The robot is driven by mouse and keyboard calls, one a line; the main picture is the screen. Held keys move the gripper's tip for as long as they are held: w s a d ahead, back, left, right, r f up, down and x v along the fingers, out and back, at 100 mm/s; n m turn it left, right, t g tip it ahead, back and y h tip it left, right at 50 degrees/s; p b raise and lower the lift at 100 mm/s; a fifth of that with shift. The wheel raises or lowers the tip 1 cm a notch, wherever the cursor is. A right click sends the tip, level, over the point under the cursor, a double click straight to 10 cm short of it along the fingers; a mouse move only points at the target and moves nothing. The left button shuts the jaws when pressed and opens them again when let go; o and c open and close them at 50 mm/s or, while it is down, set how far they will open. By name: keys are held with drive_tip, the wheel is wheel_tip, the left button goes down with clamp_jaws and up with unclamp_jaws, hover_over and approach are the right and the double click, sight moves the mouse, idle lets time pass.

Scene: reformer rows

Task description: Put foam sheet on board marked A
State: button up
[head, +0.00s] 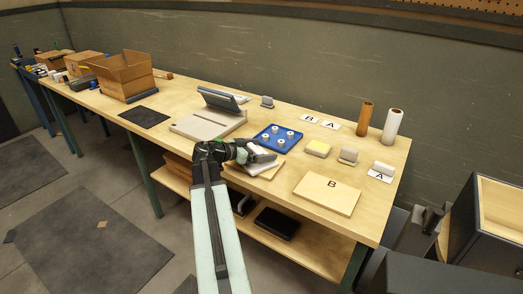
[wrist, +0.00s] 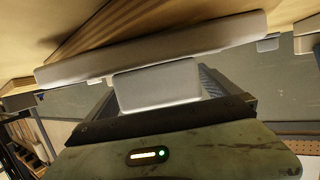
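The foam sheet (head: 262,168) is a pale slab under my gripper (head: 264,158) in the head view. It lies over a wooden board (head: 268,177) whose letter, if any, is hidden. In the wrist view the slab (wrist: 150,50) shows close against a wooden surface (wrist: 130,20); whether they touch is unclear. A pale grip block (wrist: 157,86) on the slab sits between my fingers, which appear closed against both its sides. No board with a visible A shows; another wooden board (head: 327,194) to the right is marked B.
A blue tray (head: 262,143) with white round pieces lies just behind my gripper. Two rolls (head: 393,124) stand at the back right.

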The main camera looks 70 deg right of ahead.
drive_tip(key=shift+r+p, duration=0.35)
drive_tip(key=p+v, duration=0.3)
drive_tip(key=v, duration=0.9)
drive_tip(key=shift+f, duration=0.1)
drive_tip(key=w+a+f+n+t+y, duration=0.2)
drive_tip(key=w+a+f+n, duration=0.25)
drive_tip(key=w+a, duration=0.4)
drive_tip(key=w+a+f+n+t+y, duration=0.2)
drive_tip(key=w+a+f+n+t, duration=0.25)
drive_tip(key=a, duration=0.65)
drive_tip(key=w+a+f+n+t+y, duration=0.1)
drive_tip(key=w+a+f+n, duration=0.35)
drive_tip(key=w+a, duration=0.5)
drive_tip(key=w+a+f+n+t+y, duration=0.1)
drive_tip(key=w+a+f+n+y, duration=0.2)
drive_tip(key=a+n, duration=0.9)
drive_tip(key=a+y, duration=0.3)
drive_tip(key=a, duration=1.4)
drive_tip(key=shift+a+f+y, duration=0.2)
drive_tip(key=shift+a+y, duration=0.05)
drive_tip(key=shift+y, duration=0.05)
